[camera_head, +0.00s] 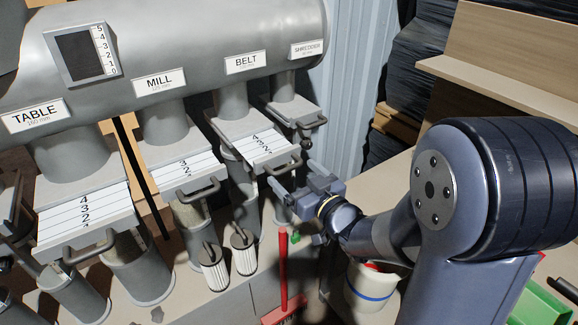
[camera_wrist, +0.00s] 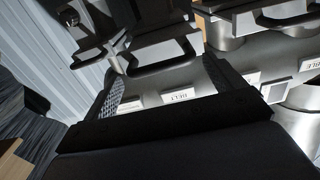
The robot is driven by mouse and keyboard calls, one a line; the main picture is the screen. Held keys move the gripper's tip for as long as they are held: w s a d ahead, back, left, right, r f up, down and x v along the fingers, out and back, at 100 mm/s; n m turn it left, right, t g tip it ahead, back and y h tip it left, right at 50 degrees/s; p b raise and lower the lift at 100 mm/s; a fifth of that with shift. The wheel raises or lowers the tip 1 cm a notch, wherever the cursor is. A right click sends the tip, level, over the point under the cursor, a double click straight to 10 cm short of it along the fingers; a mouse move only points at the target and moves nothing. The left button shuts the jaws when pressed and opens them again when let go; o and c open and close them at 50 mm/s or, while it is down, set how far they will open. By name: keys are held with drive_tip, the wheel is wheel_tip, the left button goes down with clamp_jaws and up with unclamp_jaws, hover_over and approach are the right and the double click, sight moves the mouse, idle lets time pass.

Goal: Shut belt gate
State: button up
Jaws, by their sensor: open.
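The belt gate (camera_head: 262,147) is a flat plate under the pipe marked BELT. It sticks out from its housing with a numbered scale showing on top. Its dark bar handle (camera_head: 284,166) is at the front edge. My gripper (camera_head: 291,180) is open and empty, close in front of this handle. In the wrist view my gripper's two fingers (camera_wrist: 170,88) are spread wide. A dark bar handle (camera_wrist: 165,63) lies across the space between them; I cannot tell whether they touch it. The BELT label (camera_wrist: 181,96) shows upside down there.
The mill gate (camera_head: 185,172) and table gate (camera_head: 84,215) also stick out to the left. Below are a red-handled tool (camera_head: 283,270), filter-like cylinders (camera_head: 214,272) and a white bucket (camera_head: 370,287).

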sight(290, 170)
drive_tip(key=shift+x, duration=1.7)
drive_tip(key=c, duration=1.3)
drive_tip(key=b+x, duration=0.3)
drive_tip(key=x, duration=0.9)
drive_tip(key=shift+s, duration=0.1)
drive_tip(key=shift+a+r, duration=0.1)
drive_tip(key=shift+r, duration=0.05)
drive_tip(key=o, duration=1.3)
drive_tip(key=shift+w+a, duration=0.1)
drive_tip(key=shift+w, duration=0.15)
